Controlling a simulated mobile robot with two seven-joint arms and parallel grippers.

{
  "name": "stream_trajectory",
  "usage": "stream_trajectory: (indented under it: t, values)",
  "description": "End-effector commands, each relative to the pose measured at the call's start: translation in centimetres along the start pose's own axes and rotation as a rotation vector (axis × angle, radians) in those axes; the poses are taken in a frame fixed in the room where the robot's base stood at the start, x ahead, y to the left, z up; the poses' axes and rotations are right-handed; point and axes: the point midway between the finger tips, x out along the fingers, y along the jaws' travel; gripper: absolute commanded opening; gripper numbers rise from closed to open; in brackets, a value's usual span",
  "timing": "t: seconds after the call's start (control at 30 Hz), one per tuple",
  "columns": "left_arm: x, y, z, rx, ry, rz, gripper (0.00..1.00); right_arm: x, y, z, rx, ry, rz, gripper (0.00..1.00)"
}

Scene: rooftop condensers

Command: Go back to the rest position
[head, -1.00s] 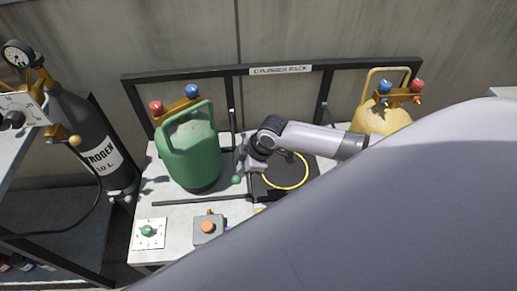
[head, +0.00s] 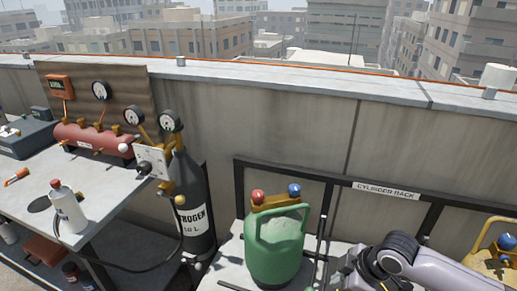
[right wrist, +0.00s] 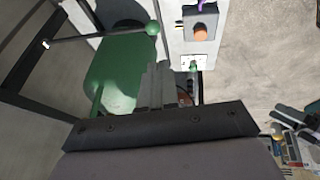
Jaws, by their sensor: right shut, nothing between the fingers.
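My right gripper (head: 343,272) is low in the head view, right of the green cylinder (head: 275,245), with its arm coming in from the right. In the right wrist view its fingers (right wrist: 156,86) are shut together with nothing between them. The green cylinder (right wrist: 122,75) also shows there, beside and beyond the fingers. I cannot tell the exact gap between them. My left gripper is in neither view.
The cylinder rack (head: 385,190) stands against the parapet wall. A yellow cylinder (head: 492,262) is at the right edge. A black nitrogen cylinder (head: 192,215) stands left, beside a bench (head: 105,190). An orange-button box (right wrist: 201,24) shows in the wrist view.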

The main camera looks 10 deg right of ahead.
Motion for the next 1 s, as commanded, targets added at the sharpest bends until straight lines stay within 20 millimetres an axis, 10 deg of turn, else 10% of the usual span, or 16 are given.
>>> stream_trajectory:
  t: [0.5,1.0]
  values:
    - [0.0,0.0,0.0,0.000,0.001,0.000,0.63,4.7,-8.9,-3.8,0.368,0.355,0.125,0.00]
    - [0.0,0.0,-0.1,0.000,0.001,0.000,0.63,3.5,-15.0,4.1,0.782,0.430,0.388,0.00]
